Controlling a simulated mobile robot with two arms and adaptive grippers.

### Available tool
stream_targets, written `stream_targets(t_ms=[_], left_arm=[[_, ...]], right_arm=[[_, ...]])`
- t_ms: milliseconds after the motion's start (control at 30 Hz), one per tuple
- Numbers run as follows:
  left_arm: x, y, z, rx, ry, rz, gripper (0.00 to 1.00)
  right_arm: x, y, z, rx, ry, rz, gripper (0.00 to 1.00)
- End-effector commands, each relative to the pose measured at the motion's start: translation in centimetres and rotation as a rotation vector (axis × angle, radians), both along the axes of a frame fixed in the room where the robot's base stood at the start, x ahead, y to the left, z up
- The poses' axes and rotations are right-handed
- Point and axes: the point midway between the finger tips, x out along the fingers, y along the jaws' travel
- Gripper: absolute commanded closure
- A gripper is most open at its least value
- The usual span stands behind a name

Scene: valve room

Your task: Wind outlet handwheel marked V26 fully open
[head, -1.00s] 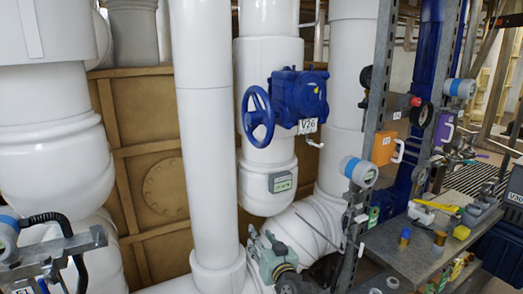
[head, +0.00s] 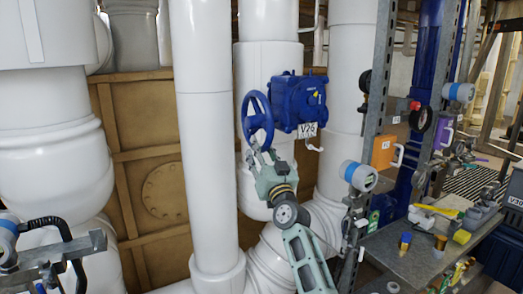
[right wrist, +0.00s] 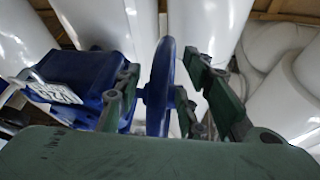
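The blue handwheel (head: 258,121) stands upright on the left side of a blue valve gearbox (head: 298,101). A white tag reading V26 (head: 307,130) hangs on the gearbox; it shows upside down in the right wrist view (right wrist: 54,93). My right gripper (head: 260,152) is at the wheel's lower rim, reaching up from below. My left gripper is not in view.
A thick white vertical pipe (head: 207,140) stands just left of the wheel. A grey steel post (head: 367,140) with gauges and an orange box (head: 384,149) stands to the right. A cluttered grey shelf (head: 410,255) is at lower right.

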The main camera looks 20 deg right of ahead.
Motion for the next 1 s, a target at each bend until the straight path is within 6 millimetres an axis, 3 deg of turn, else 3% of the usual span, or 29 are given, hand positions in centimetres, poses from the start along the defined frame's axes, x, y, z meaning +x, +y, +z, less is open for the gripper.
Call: stream_targets(t_ms=[400, 800, 1000], left_arm=[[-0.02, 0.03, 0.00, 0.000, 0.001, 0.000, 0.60], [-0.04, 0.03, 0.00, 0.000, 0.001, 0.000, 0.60], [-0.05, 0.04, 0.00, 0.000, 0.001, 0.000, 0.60]], right_arm=[[0.65, -0.07, 0.24, -0.001, 0.000, -0.001, 0.65], [0.64, -0.08, 0.21, 0.000, 0.001, -0.002, 0.99], [0.64, -0.12, 0.18, -0.001, 0.001, -0.002, 1.00]])
